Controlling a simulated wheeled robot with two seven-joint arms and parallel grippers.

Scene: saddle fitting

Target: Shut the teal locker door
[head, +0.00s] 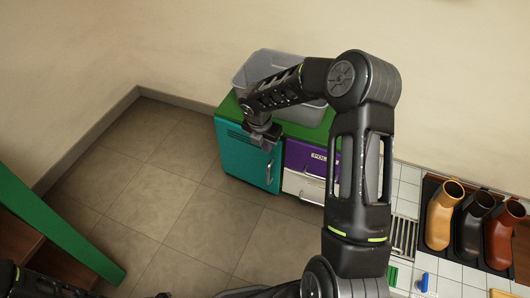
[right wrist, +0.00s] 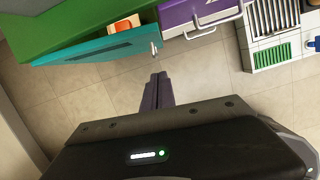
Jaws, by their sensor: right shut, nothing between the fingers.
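The teal locker door (head: 243,160) is on the left front of a green-topped cabinet (head: 228,106). In the right wrist view the teal door (right wrist: 90,52) stands partly open. Its left end meets the cabinet, and a gap widens toward its right, free end, where a small silver handle (right wrist: 154,47) sits. An orange and white item (right wrist: 125,25) shows in the gap. My right gripper (head: 262,137) is at the door's upper front in the head view. Its fingers (right wrist: 158,80) are shut and empty, in front of the free end, seemingly apart from it. My left gripper is out of view.
Purple (head: 305,157) and white (head: 303,185) drawers adjoin the door. A clear grey bin (head: 262,65) stands on the cabinet. A tiled counter with several boots (head: 443,215) is at right. A green-edged shelf (head: 60,235) is at lower left. Floor before the door is clear.

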